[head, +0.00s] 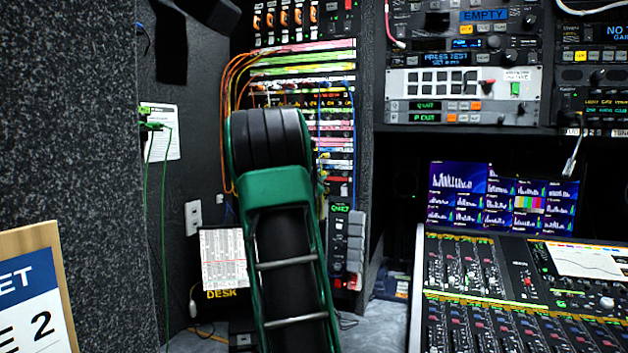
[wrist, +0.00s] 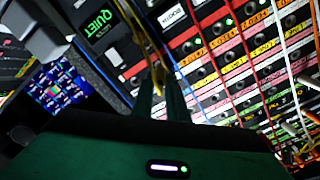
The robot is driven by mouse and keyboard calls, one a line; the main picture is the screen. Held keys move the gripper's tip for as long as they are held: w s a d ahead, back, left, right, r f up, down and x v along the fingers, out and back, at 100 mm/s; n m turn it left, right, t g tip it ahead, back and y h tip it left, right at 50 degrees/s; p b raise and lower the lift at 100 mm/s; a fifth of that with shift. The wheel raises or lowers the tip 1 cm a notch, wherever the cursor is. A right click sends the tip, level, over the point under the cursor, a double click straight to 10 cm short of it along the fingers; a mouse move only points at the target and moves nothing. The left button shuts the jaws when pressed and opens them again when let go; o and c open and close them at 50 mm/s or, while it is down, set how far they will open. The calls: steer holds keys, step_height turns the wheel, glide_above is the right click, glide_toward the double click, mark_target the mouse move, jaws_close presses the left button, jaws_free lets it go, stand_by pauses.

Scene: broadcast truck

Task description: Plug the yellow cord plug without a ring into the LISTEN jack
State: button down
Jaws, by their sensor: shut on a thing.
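In the wrist view, my gripper (wrist: 162,88) is shut at the jack panel, its dark green fingers closed on a yellow cord plug (wrist: 157,72). The yellow cord (wrist: 146,32) runs from the fingertips up past the top edge. Whether this plug has a ring is not clear. The jack panel (wrist: 225,60) has rows of dark round jacks with coloured label strips. I cannot read a LISTEN label; one white label (wrist: 172,14) near the top has blurred text. In the head view, my arm hides the gripper and the panel's middle.
Orange cords (head: 228,100) and blue cords (head: 353,130) hang at the panel's sides. A unit with a lit green display (wrist: 99,24) stands beside the panel. The mixing desk (head: 520,290) is at right. A wooden-framed sign (head: 38,290) is at near left.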

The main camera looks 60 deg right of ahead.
steer(key=shift+w+d, duration=0.15)
steer(key=shift+d, duration=0.65)
steer(key=shift+w+d, duration=0.1)
steer(key=shift+d, duration=0.7)
steer(key=c, duration=1.7)
jaws_free()
steer(key=shift+o, duration=0.2)
steer(key=s+a, duration=0.2)
steer(key=a, duration=0.8)
steer(key=shift+a, duration=0.35)
steer(key=shift+f, duration=0.1)
